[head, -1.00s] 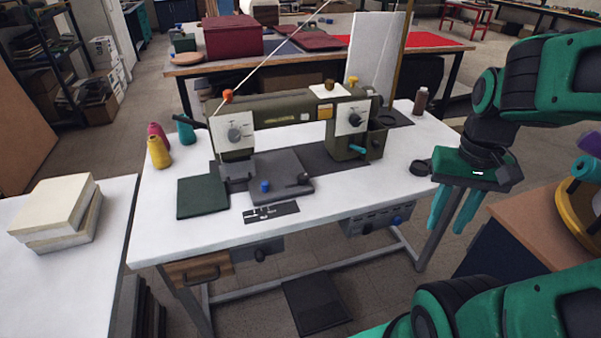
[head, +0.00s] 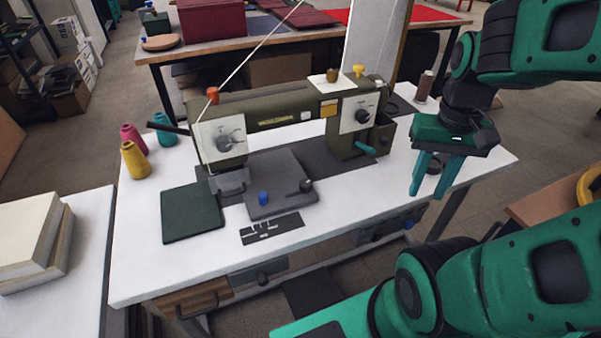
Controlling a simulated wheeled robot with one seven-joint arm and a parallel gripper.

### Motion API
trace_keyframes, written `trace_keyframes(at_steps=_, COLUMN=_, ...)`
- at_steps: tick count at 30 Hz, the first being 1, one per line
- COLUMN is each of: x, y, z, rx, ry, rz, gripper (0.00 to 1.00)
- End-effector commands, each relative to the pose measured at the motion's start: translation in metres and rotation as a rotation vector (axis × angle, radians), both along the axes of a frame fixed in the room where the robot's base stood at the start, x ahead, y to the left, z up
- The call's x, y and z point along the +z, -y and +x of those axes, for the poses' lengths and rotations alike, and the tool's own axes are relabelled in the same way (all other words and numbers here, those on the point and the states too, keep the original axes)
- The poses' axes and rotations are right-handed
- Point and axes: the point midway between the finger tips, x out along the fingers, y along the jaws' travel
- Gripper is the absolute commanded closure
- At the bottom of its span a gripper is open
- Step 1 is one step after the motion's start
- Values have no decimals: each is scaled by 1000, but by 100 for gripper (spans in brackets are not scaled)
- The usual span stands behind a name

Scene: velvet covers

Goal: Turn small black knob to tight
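An olive sewing machine (head: 275,105) stands on a white table (head: 455,150). Several dark knobs show: a black knob (head: 362,116) on the white plate of the right column, a small black knob (head: 306,186) at the right of the grey bed plate, and a dark knob (head: 263,278) below the table's front edge. Which one is the task's knob, and any tight marking, is too small to tell. My gripper (head: 430,190) points down, open and empty, over the table's right part. It is right of the machine and apart from every knob.
A grey dial (head: 224,142) sits on the left plate; a teal lever (head: 366,149) juts from the right column. A brown bottle (head: 424,86) stands behind my gripper. The table's front right is clear.

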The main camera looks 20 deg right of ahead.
Motion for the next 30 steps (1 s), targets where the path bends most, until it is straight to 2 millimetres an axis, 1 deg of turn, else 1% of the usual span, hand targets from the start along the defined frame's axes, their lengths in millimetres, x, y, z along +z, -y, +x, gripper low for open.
trace_keyframes(at_steps=5, x=0, y=0, z=0, rx=0, ry=0, rz=0, gripper=69)
trace_keyframes(at_steps=7, x=0, y=0, z=0, rx=3, ry=0, rz=-1, gripper=54)
trace_keyframes(at_steps=8, x=4, y=0, z=-7, rx=11, ry=8, rz=-1, gripper=53)
trace_keyframes(at_steps=9, x=6, y=-1, z=-7, rx=28, ry=13, rz=-6, gripper=53)
trace_keyframes(at_steps=11, x=9, y=-2, z=2, rx=81, ry=10, rz=-16, gripper=53)
trace_keyframes(at_steps=14, x=12, y=-9, z=32, rx=248, ry=-2, rz=-41, gripper=53)
trace_keyframes(at_steps=17, x=14, y=-26, z=74, rx=496, ry=-16, rz=-61, gripper=53)
trace_keyframes(at_steps=18, x=13, y=-36, z=92, rx=609, ry=-19, rz=-66, gripper=53)
trace_keyframes(at_steps=20, x=11, y=-54, z=119, rx=774, ry=-24, rz=-66, gripper=53)
trace_keyframes(at_steps=21, x=8, y=-67, z=135, rx=882, ry=-24, rz=-61, gripper=53)
trace_keyframes(at_steps=23, x=4, y=-88, z=158, rx=1035, ry=-22, rz=-53, gripper=53)
trace_keyframes(at_steps=24, x=0, y=-102, z=170, rx=1127, ry=-19, rz=-44, gripper=53)
trace_keyframes(at_steps=27, x=-7, y=-134, z=195, rx=1323, ry=-5, rz=-23, gripper=53)
trace_keyframes(at_steps=30, x=-12, y=-157, z=210, rx=1451, ry=9, rz=-4, gripper=53)
